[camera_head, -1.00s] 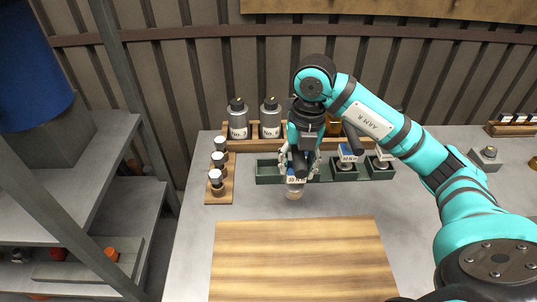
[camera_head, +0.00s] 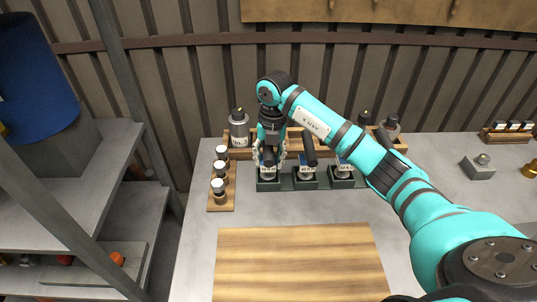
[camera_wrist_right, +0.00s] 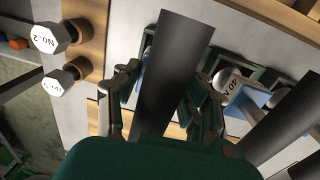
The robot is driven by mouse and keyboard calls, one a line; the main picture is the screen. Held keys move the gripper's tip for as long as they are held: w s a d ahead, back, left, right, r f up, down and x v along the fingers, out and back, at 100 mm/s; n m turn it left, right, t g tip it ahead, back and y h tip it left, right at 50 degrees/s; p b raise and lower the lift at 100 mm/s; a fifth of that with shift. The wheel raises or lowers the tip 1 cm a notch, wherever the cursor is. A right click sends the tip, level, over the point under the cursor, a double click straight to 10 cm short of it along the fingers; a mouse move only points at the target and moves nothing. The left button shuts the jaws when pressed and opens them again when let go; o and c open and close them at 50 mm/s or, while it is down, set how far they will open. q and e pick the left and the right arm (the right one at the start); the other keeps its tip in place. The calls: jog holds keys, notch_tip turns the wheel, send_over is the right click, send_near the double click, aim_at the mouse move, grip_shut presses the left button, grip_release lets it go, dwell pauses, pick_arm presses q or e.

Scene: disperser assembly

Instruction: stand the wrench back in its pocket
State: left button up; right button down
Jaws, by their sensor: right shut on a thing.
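My right gripper (camera_head: 268,158) is over the leftmost pocket of a dark green tray (camera_head: 287,184). Whether the part touches the pocket floor I cannot tell. Similar blue and white parts stand in the pockets to the right, one (camera_head: 306,171) beside the gripper and one (camera_head: 344,170) further on. My left gripper is out of view.
A wooden strip (camera_head: 229,203) with several white-topped pieces lies left of the tray. Behind stands a wooden rack with a grey bottle (camera_head: 239,127) and others. A wooden board (camera_head: 300,265) lies in front. My right arm hides the tray's right end.

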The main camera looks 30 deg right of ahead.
jog(key=shift+f, duration=0.15)
jog(key=c, duration=0.7)
grip_release()
jog(key=r, duration=0.3)
jog(key=r+b, duration=0.1)
jog(key=r, duration=0.3)
jog(key=r+b, duration=0.1)
jog(key=r, duration=0.3)
jog(key=shift+s+d+r, duration=0.1)
jog(key=shift+s+d, duration=0.05)
jog(key=shift+d, duration=0.2)
jog(key=shift+r, duration=0.45)
